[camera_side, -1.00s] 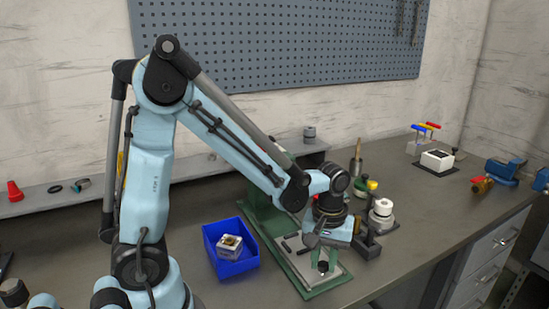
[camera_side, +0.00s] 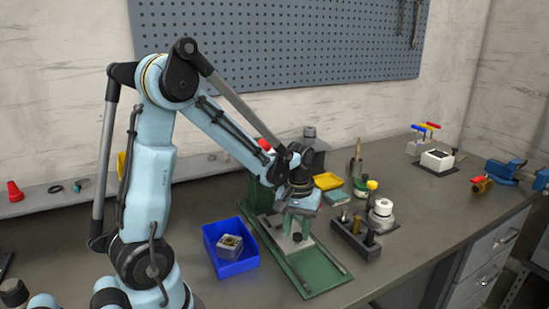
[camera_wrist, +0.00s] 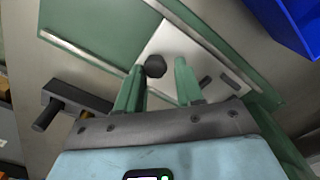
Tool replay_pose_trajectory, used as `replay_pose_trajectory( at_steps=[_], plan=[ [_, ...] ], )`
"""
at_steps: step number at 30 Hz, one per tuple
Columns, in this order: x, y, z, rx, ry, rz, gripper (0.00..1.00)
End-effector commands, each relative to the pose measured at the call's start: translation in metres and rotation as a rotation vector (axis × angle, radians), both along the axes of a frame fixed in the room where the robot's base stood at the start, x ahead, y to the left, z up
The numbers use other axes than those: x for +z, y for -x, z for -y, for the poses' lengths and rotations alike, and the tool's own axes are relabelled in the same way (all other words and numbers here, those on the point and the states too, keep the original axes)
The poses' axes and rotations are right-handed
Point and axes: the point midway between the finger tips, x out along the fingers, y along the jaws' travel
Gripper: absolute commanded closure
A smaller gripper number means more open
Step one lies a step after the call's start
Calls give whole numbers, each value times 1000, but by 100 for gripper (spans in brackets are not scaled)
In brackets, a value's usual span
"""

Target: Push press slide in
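The press is a green frame with a long green base (camera_side: 318,277) on the bench. Its pale slide plate (camera_side: 303,245) lies on the base's rear part, under the press; the front part of the base is bare green. The plate also shows in the wrist view (camera_wrist: 172,42), with a dark round knob (camera_wrist: 155,66) on it. My gripper (camera_wrist: 168,62) has its two green fingers apart, the knob between or just beyond their tips. I cannot tell whether a finger touches it. In the side view my gripper (camera_side: 296,238) stands over the plate, pointing down.
A blue bin (camera_side: 236,268) with a small boxy part (camera_side: 229,245) stands left of the press. A dark tool holder (camera_side: 352,238) and a white round item (camera_side: 381,214) stand close on the right. A yellow tray (camera_side: 327,181) lies behind.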

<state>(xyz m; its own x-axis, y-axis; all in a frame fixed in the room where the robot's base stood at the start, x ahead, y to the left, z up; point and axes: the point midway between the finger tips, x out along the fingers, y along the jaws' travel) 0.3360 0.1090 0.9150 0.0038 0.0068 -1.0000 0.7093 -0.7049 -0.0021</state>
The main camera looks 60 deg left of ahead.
Motion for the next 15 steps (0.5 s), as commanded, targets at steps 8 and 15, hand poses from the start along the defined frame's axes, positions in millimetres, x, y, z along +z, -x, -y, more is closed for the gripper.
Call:
replay_pose_trajectory(
  at_steps=[8,15],
  plan=[
    [0,1,2,-2,4,-3,47],
    [5,1,2,-3,6,-3,47]
  ],
)
